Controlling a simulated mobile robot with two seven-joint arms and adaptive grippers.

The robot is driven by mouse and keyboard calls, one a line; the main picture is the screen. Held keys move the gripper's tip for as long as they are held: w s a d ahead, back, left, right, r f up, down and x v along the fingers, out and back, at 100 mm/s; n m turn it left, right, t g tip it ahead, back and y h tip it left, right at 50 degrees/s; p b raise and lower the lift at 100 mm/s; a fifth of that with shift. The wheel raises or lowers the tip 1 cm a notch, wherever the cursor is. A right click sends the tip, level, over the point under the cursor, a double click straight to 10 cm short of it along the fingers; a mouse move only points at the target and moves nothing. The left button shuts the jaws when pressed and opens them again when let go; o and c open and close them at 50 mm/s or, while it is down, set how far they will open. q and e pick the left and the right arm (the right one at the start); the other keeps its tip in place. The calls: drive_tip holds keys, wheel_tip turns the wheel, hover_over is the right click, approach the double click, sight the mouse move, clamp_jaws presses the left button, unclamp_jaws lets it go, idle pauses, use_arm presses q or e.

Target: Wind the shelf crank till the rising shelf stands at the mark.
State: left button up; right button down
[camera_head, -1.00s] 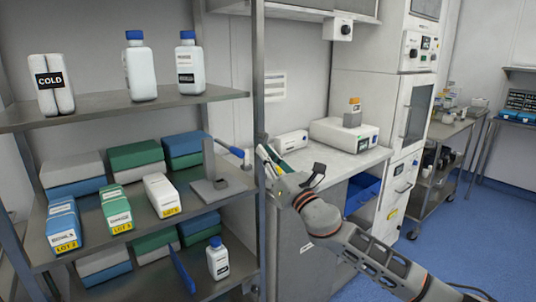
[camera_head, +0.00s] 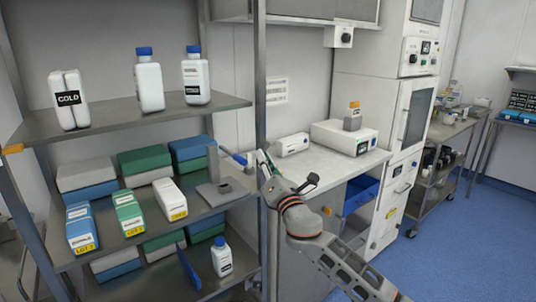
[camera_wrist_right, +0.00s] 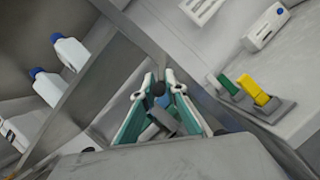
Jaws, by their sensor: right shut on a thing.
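My right gripper (camera_head: 264,161) is at the shelf rack's right front post, its arm coming in from the right. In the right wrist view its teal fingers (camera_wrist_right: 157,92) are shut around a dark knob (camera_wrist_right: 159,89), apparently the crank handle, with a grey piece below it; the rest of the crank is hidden. The upper shelf (camera_head: 120,119), apparently the rising one, carries a COLD-labelled white pack (camera_head: 69,99) and two white blue-capped bottles (camera_head: 149,80), (camera_head: 196,76). My left gripper is not in view.
The shelf below (camera_head: 150,235) holds blue, green and white boxes and a grey stand (camera_head: 219,191). A white bottle (camera_head: 222,257) stands on the lowest level.

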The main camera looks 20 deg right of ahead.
sight(263, 146)
use_arm(q)
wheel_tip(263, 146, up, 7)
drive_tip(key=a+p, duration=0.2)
drive_tip(key=p, duration=0.6)
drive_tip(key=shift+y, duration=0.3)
use_arm(e)
drive_tip(key=r+m+g+h, duration=0.1)
drive_tip(key=m, duration=0.2)
drive_tip(key=r+m+h, duration=0.1)
drive_tip(key=r+m, duration=0.1)
drive_tip(key=m, duration=0.2)
drive_tip(key=r+m+g, duration=0.1)
drive_tip(key=m, duration=0.2)
drive_tip(key=shift+s+a+r+m+g+h, duration=0.1)
drive_tip(key=shift+a+r+m+g+h, duration=0.2)
drive_tip(key=shift+a+m+h, duration=0.1)
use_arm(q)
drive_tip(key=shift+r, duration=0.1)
use_arm(e)
drive_tip(key=shift+d, duration=0.1)
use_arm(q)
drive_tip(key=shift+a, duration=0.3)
use_arm(e)
drive_tip(key=c, duration=2)
unclamp_jaws()
drive_tip(key=shift+c, duration=0.2)
drive_tip(key=shift+f, duration=0.15)
